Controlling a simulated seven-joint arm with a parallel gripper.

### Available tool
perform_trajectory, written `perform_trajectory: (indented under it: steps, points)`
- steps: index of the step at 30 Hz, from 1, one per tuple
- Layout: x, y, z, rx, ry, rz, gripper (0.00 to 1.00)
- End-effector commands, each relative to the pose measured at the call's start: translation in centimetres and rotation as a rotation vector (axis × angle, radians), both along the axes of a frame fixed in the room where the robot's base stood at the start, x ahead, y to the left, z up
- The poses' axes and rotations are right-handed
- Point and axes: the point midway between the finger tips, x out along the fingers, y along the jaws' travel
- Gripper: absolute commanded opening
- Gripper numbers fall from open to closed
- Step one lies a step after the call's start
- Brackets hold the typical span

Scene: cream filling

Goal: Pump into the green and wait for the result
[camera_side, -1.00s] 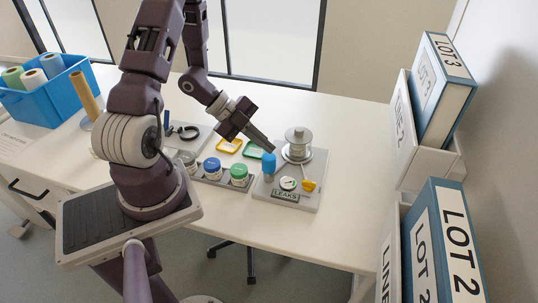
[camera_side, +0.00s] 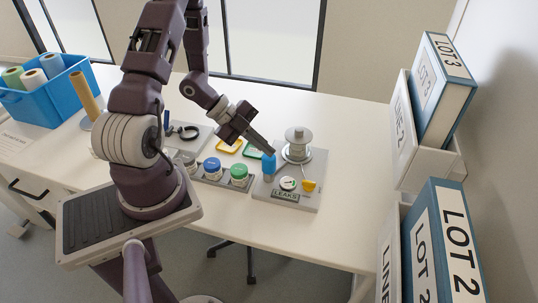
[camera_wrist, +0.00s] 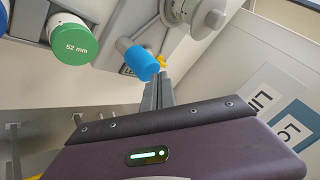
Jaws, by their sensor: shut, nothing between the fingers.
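My gripper (camera_side: 271,151) is shut and empty, its fingertips at the top of the blue cylinder (camera_side: 268,164) on the grey leak-test plate; I cannot tell whether they touch. In the wrist view the fingers (camera_wrist: 158,92) point at the same blue cylinder (camera_wrist: 141,63). A green-lidded jar (camera_side: 239,171) stands in the grey rack left of the plate; its lid, marked 52 mm, shows in the wrist view (camera_wrist: 75,46). The plate also carries a round dial (camera_side: 288,184), a yellow piece (camera_side: 309,186), a LEAKS label (camera_side: 286,196) and a silver weighted post (camera_side: 298,140). The dial reading is too small to tell.
A blue-lidded jar (camera_side: 211,165) and a grey-lidded jar (camera_side: 187,157) stand beside the green one. Lot binders (camera_side: 447,240) stand at right. The table's front right is clear.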

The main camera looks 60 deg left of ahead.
Motion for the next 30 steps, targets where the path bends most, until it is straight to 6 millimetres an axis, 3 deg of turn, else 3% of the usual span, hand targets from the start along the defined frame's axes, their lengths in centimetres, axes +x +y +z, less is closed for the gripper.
perform_trajectory:
  steps: [30]
  points:
    - [0.0, 0.0, -1.2, 0.001, 0.000, 0.001, 0.00]
